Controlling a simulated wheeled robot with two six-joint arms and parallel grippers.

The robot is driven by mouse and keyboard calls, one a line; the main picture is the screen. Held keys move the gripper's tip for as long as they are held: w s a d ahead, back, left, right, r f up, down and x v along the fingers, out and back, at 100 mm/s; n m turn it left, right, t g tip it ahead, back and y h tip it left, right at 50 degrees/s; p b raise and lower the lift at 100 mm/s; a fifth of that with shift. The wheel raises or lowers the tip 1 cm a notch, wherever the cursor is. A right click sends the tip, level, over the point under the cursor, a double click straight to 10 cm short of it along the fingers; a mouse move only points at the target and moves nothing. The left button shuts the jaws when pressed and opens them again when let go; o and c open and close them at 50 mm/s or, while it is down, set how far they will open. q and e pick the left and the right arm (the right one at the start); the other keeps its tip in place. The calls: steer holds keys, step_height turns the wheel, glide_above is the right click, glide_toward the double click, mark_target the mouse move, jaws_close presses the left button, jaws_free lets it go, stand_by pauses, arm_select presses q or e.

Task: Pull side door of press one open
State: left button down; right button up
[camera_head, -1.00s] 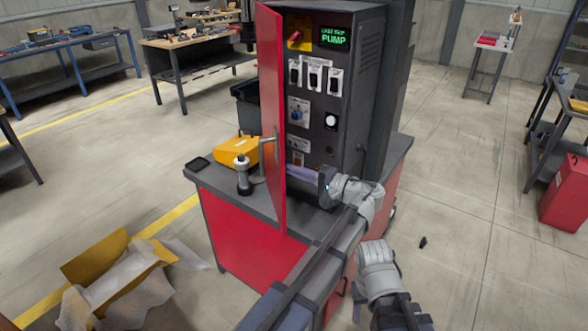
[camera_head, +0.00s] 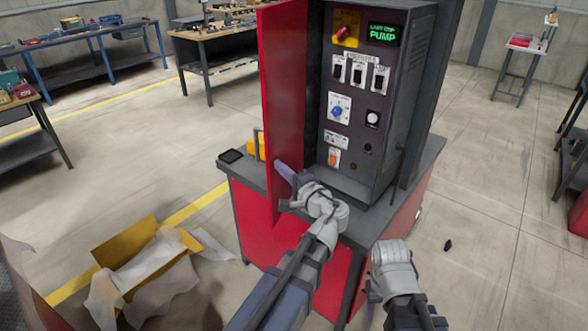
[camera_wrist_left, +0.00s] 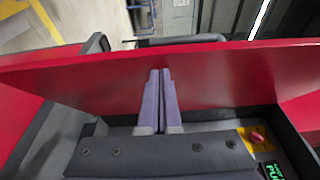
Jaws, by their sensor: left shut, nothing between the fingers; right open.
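The red side door (camera_head: 283,95) stands open on the dark cabinet (camera_head: 400,110), with its inner face towards the control panel. My left gripper (camera_head: 284,170) is shut and empty, its purple fingertips at the lower part of the door's inner face. The left wrist view shows the shut fingers (camera_wrist_left: 155,98) against or very close to the red door (camera_wrist_left: 210,80); contact is hard to tell. A grey handle (camera_wrist_left: 96,42) shows beyond the door's far side. My right gripper (camera_head: 371,291) hangs low before the red base, mostly hidden by its wrist.
The cabinet stands on a red base with a grey top (camera_head: 232,167). A small black tray (camera_head: 231,155) lies at its left corner. An open yellow box (camera_head: 140,250) with paper is on the floor at left. The floor at right is mostly clear.

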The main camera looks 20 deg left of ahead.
arm_select(q)
steer(key=a, duration=0.9)
steer(key=shift+w+a, duration=0.25)
steer(key=shift+d, duration=0.1)
